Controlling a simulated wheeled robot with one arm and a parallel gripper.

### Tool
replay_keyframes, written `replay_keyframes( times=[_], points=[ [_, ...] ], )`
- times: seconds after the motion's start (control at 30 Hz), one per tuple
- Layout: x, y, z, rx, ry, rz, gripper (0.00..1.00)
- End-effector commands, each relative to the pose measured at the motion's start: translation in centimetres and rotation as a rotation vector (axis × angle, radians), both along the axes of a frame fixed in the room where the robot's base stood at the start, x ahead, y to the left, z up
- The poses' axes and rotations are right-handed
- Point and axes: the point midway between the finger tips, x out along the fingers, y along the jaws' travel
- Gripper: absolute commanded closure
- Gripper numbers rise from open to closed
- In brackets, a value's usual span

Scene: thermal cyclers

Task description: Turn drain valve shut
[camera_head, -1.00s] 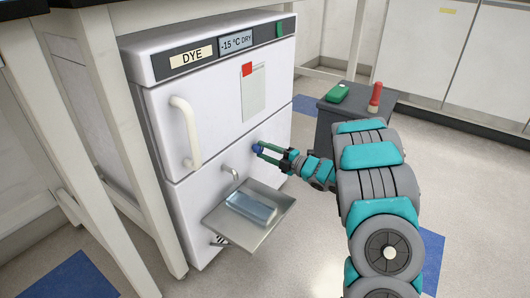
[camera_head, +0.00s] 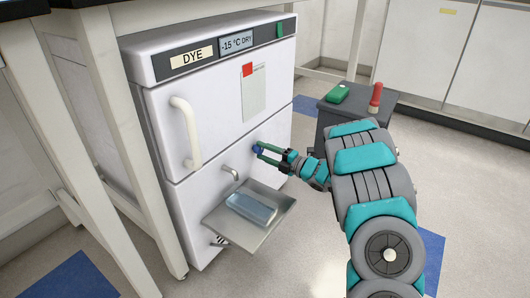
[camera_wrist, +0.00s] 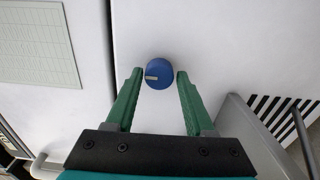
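The drain valve is a round blue knob (camera_wrist: 159,73) with a small pale mark, on the white front of the freezer (camera_head: 220,115) labelled DYE. In the head view the knob (camera_head: 257,149) is partly covered by my gripper (camera_head: 265,152). In the wrist view my gripper (camera_wrist: 159,80) has its green fingers spread on either side of the knob. The fingertips are beside the knob's edges, and a narrow gap seems to show, at least on the right. Whether either finger touches it is hard to tell. A metal spout (camera_head: 232,173) sticks out lower left of the knob.
A metal tray (camera_head: 262,229) with a clear bluish block (camera_head: 251,208) juts out below the spout. A grey cart (camera_head: 340,112) holding a green item (camera_head: 337,93) and a red-handled item (camera_head: 375,97) stands to the right. Table legs (camera_head: 115,140) stand close on the left.

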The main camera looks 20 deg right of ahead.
Motion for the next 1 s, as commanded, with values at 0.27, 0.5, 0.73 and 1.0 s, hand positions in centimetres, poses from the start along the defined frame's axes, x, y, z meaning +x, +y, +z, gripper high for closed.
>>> replay_keyframes(
  times=[0.27,0.5,0.73,1.0],
  points=[
    [0.0,-0.1,0.1,0.001,-0.001,-0.003,0.26],
    [-0.4,-0.6,0.1,0.000,0.000,-0.005,0.26],
    [-3.1,-2.7,0.1,0.000,0.000,-0.007,0.26],
    [-5.7,-4.6,0.0,0.002,0.001,-0.004,0.26]
  ],
)
